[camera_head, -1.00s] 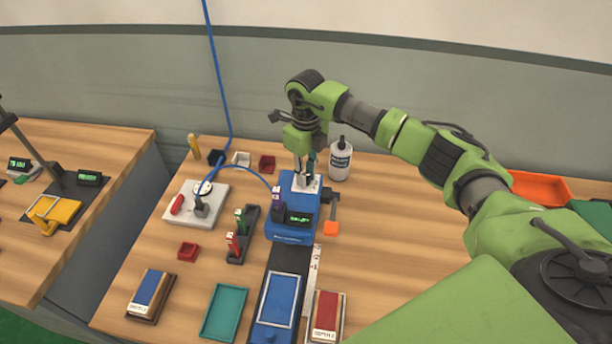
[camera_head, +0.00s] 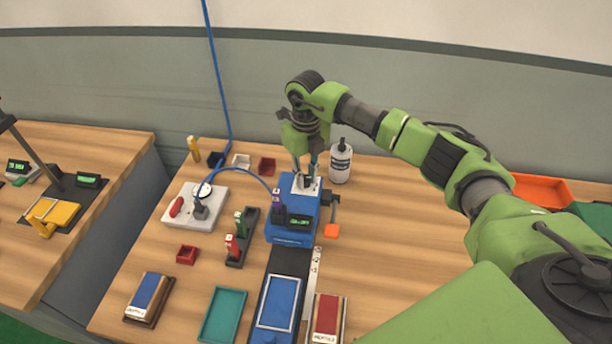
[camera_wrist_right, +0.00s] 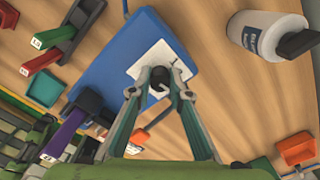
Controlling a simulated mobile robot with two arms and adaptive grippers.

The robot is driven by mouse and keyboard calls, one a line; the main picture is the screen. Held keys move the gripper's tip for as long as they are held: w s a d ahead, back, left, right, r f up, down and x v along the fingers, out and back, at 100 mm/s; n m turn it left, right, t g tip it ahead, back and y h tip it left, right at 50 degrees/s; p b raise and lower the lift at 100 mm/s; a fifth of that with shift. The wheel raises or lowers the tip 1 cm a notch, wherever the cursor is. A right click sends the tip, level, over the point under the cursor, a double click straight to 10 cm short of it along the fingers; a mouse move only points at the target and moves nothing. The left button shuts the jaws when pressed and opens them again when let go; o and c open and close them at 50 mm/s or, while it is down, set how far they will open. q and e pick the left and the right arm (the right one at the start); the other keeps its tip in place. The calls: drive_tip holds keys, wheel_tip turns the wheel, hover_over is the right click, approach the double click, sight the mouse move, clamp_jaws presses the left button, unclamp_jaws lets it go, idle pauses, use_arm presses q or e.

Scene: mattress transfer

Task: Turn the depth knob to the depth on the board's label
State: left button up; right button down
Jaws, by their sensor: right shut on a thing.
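A board with a red top and a white label (camera_head: 326,318) lies at the front right; another with a blue top (camera_head: 149,293) lies at the front left. The label print is too small to read surely. My left gripper is not in view.
A white bottle (camera_head: 341,162) stands close right of the machine. An orange-ended lever (camera_head: 332,231) sticks out at its right side. A rack with red and green tools (camera_head: 243,238) and a white gauge block (camera_head: 180,209) stand left. A teal tray (camera_head: 223,315) lies in front.

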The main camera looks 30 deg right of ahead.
sight(306, 177)
drive_tip(key=c, duration=1.9)
unclamp_jaws()
wheel_tip(306, 177, up, 12)
